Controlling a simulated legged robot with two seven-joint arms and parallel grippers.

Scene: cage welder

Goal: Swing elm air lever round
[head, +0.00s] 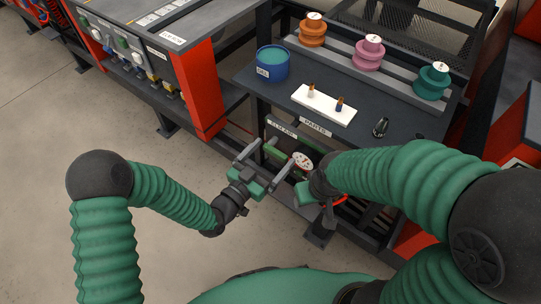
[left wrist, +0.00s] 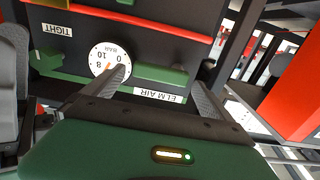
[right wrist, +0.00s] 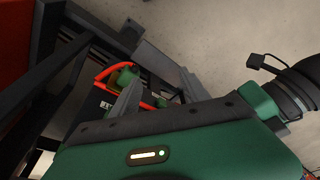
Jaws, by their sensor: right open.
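The elm air panel shows in the left wrist view, upside down, with its ELM AIR label (left wrist: 157,93) and a round white BAR gauge (left wrist: 108,62). A green bar (left wrist: 162,74), which looks like the lever, sits right of the gauge. In the head view the gauge (head: 302,161) is partly beside my right gripper. My left gripper (head: 262,160) is open in front of the panel, its fingers spread either side of the label and apparently empty. My right gripper (right wrist: 150,88) is open near a red hose (right wrist: 105,74) and a green fitting (right wrist: 126,75).
Above the panel is a dark bench with a blue GEL tub (head: 272,64), a white block (head: 324,104) and several coloured spools (head: 369,54). A red-sided cabinet (head: 204,88) stands left. Bench frame bars surround the panel.

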